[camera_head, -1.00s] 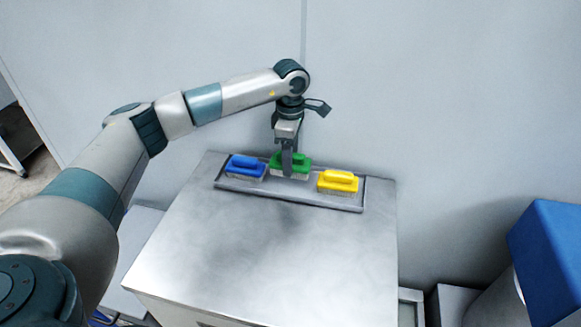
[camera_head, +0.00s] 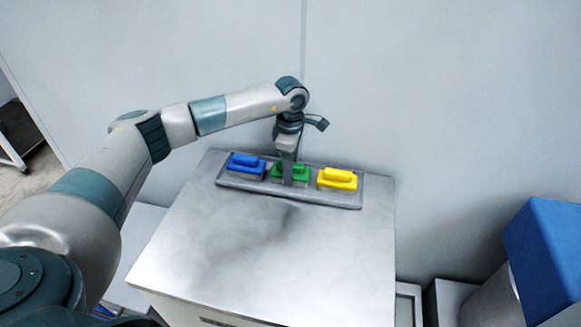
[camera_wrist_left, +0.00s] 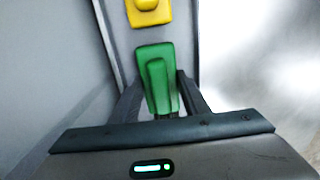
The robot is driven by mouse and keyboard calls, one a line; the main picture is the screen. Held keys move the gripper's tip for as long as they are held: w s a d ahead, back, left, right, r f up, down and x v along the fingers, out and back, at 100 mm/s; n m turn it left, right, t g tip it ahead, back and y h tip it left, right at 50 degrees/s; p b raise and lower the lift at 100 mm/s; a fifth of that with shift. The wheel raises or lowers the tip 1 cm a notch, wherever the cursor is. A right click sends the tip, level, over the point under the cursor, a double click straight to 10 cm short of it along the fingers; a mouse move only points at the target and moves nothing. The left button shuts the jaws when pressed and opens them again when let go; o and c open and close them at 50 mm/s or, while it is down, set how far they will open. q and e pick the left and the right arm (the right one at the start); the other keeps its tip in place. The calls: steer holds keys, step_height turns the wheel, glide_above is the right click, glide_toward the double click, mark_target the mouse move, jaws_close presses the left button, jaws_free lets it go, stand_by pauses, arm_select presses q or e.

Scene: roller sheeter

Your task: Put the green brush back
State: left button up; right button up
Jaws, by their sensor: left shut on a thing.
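The green brush (camera_head: 303,172) is in the grey tray (camera_head: 325,201), between the blue brush (camera_head: 245,167) and the yellow brush (camera_head: 337,179). My left gripper (camera_head: 288,178) points down over the green brush and is shut on it. In the left wrist view the fingers lie on both sides of the green brush (camera_wrist_left: 156,72), with the yellow brush (camera_wrist_left: 148,10) beyond. The fingers hide part of the green brush in the head view, and whether its bristles touch the tray floor cannot be told. My right gripper is not in view.
The tray lies at the back of a metal cabinet top (camera_head: 250,240), close to the grey wall. The front of the top is clear. A blue box-shaped thing (camera_head: 550,245) stands at the far right.

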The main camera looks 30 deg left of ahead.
arm_select(q)
steer(key=o, duration=1.1)
steer(key=shift+f, duration=0.1)
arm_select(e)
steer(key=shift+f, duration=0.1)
arm_select(q)
steer(key=shift+r, duration=0.25)
step_height(320, 180, up, 10)
steer(key=b, duration=0.4)
steer(key=shift+r, duration=0.9)
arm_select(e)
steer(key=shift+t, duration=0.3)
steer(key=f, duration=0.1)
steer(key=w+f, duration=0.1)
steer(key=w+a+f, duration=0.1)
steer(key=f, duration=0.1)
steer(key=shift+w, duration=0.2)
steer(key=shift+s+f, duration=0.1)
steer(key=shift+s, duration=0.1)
